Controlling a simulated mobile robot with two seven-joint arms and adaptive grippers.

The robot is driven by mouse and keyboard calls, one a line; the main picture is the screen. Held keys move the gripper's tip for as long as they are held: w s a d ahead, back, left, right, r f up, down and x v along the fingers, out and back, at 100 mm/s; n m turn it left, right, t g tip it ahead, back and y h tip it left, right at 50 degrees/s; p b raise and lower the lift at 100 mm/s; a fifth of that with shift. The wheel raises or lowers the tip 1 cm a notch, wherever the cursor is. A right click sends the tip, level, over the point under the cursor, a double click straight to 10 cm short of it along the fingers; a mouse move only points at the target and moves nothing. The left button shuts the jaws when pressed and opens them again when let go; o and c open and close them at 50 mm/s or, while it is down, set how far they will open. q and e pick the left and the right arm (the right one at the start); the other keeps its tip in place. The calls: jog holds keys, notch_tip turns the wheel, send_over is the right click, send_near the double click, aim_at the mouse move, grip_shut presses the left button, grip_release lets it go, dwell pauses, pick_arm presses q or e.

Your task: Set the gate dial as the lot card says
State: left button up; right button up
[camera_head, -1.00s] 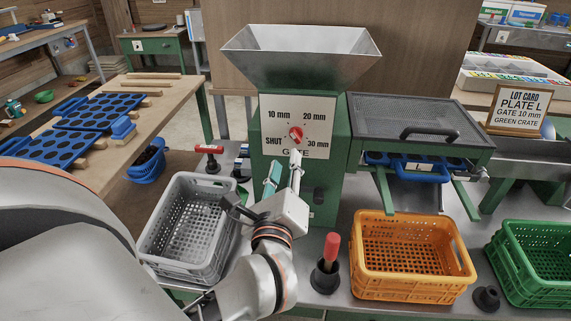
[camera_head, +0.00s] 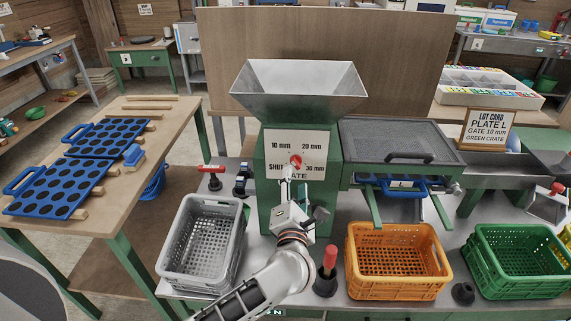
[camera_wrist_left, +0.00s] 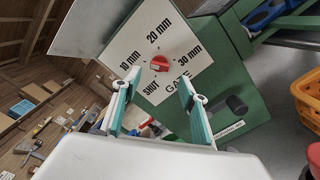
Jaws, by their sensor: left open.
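The gate dial's red knob (camera_head: 296,161) sits on a white plate (camera_head: 320,148) marked SHUT, 10 mm, 20 mm and 30 mm, on the green machine. The knob also shows in the left wrist view (camera_wrist_left: 160,63); I cannot tell surely which mark it points at. The lot card (camera_head: 487,130) reads PLATE L, GATE 10 mm, GREEN CRATE. My left gripper (camera_head: 291,184) is just below the knob in the head view. Its teal fingers (camera_wrist_left: 157,96) are open and empty in the left wrist view, with the knob beyond the gap between them. My right gripper is not in view.
A grey crate (camera_head: 172,245), an orange crate (camera_head: 353,270) and a green crate (camera_head: 478,265) stand along the front. A red-handled tool (camera_head: 329,262) stands upright right of my left arm. A metal hopper (camera_head: 300,95) tops the machine.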

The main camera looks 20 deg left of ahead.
aim_at(296, 166)
pick_arm(q)
jog(key=x, duration=0.6)
jog(key=shift+w+a, duration=0.1)
jog(key=shift+w, duration=0.25)
jog(key=c, duration=1.1)
